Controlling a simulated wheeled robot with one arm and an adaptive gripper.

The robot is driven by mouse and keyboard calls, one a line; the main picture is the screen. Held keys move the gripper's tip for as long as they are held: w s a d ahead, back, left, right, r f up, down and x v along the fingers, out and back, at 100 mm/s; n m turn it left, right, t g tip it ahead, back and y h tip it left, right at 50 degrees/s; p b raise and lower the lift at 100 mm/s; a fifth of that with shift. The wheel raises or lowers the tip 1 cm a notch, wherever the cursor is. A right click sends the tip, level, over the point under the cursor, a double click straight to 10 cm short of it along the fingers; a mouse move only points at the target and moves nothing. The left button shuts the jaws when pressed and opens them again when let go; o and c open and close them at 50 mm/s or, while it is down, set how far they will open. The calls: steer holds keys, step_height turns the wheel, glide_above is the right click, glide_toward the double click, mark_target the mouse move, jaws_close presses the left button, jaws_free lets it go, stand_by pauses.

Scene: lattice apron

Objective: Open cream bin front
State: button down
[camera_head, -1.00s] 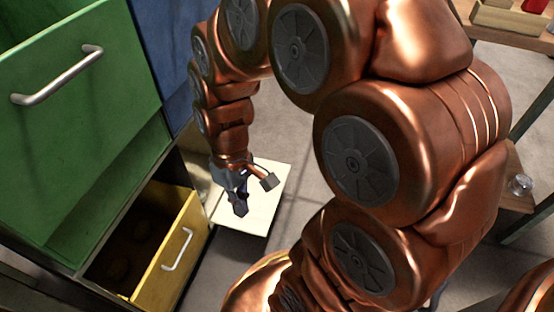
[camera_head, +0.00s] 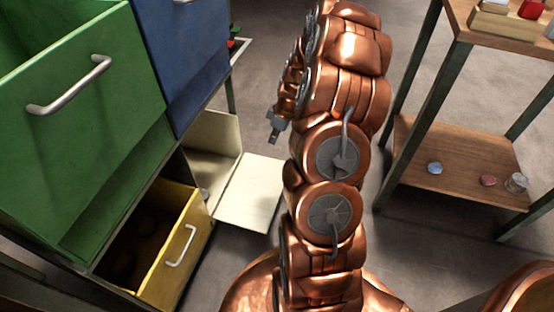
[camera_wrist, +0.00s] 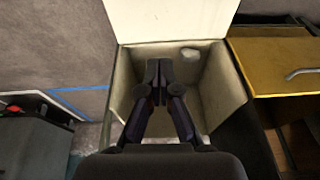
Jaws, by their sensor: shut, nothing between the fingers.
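The cream bin (camera_head: 212,135) sits low, below the blue bin. Its cream front (camera_head: 252,195) is swung down and lies out flat, so the inside is open to view. In the wrist view the cream front (camera_wrist: 170,18) is at the top and the bin's inside wall (camera_wrist: 212,85) lies below it. A small pale object (camera_wrist: 190,54) is inside the bin. My gripper (camera_head: 274,138) is right of the bin in the head view, apart from the front. In the wrist view its fingers (camera_wrist: 158,68) are together, empty, and appear in front of the bin opening.
A green bin (camera_head: 100,130) and a blue bin (camera_head: 185,55) are above. A yellow drawer (camera_head: 185,245) stands open beside the cream bin, with round dark items in it. A wooden shelf unit (camera_head: 450,165) with small items is at the right. Floor between is clear.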

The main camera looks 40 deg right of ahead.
step_height(320, 180, down, 14)
steer(key=d+b, duration=0.2)
steer(key=b, duration=0.2)
steer(key=shift+w+f, duration=0.25)
steer(key=shift+w, duration=0.05)
stand_by(0.4)
